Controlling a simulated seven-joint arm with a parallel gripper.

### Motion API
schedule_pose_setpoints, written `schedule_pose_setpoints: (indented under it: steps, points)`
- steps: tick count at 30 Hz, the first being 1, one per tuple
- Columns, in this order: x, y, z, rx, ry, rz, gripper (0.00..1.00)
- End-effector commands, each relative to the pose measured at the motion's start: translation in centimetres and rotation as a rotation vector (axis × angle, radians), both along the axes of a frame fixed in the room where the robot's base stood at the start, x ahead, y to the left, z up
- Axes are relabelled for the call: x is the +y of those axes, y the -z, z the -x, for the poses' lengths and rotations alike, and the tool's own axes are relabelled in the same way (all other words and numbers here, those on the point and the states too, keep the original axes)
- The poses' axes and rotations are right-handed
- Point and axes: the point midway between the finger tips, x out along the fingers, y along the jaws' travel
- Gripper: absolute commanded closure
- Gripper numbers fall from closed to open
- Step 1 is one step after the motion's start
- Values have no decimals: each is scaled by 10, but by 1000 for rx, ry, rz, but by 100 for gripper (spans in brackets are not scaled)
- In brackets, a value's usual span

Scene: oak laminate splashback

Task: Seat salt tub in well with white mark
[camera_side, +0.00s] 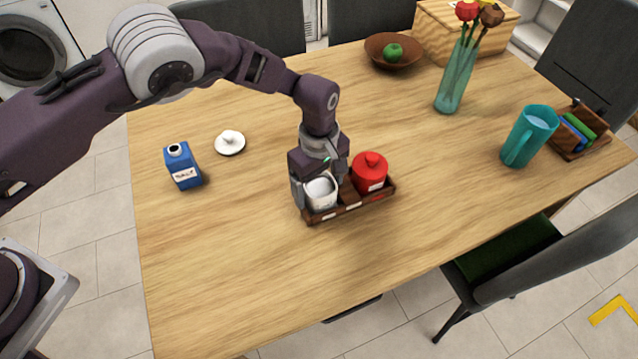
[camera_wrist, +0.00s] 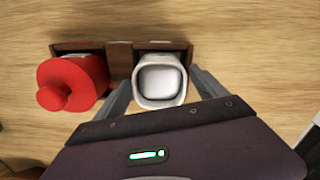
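The white, lidless salt tub (camera_side: 321,191) is at the left end of a dark wooden rack (camera_side: 341,211), at the well behind a white mark (camera_side: 328,216). In the wrist view the tub (camera_wrist: 160,80) shows from above, over the right end of the rack (camera_wrist: 119,56). My gripper (camera_side: 320,185) points down with a finger on each side of the tub. The fingers (camera_wrist: 163,88) are close to its walls; whether they press on it is unclear. The tub's base is hidden, so I cannot tell whether it rests on the well floor.
A red lidded pot (camera_side: 369,173) stands in the rack's other end, close beside my gripper. A teal jug (camera_side: 529,136) and glass vase (camera_side: 455,80) stand right. The front table is clear.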

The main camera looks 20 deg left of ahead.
Motion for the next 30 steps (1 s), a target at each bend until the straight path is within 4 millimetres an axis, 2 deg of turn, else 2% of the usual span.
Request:
schedule_pose_setpoints:
  steps: [8,11,18,21,25,30]
  points:
    - [0,-5,0,-1,0,1,18]
    - [-1,-24,-1,-4,1,1,18]
    - [0,-89,-1,-5,1,2,18]
    - [0,-108,-1,-3,1,2,18]
    - [0,-121,0,-1,0,1,18]
    - [0,-123,0,0,0,0,18]
